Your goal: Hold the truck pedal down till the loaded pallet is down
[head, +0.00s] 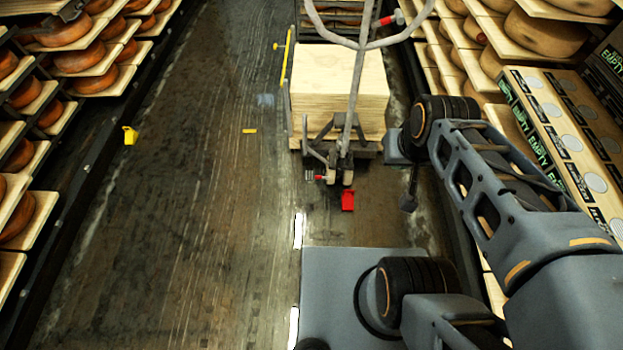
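The pallet truck (345,150) stands in the aisle, its looped grey handle rising toward the camera. A red pedal (347,201) sticks out low at its near end. The load of pale wooden boards (318,92) sits squarely behind the truck's mast. The pallet under it is hidden, so its height off the floor cannot be told. My gripper (408,203) hangs pointing down, to the right of the red pedal and apart from it in the picture. It is small and dark here, and whether its fingers are open or shut cannot be told.
Shelves of cheese wheels (75,60) line the left and more (540,35) the right. Boxes marked EMPTY (545,140) stand at right. A yellow post (285,55) is left of the load. Yellow pieces (130,135) lie left.

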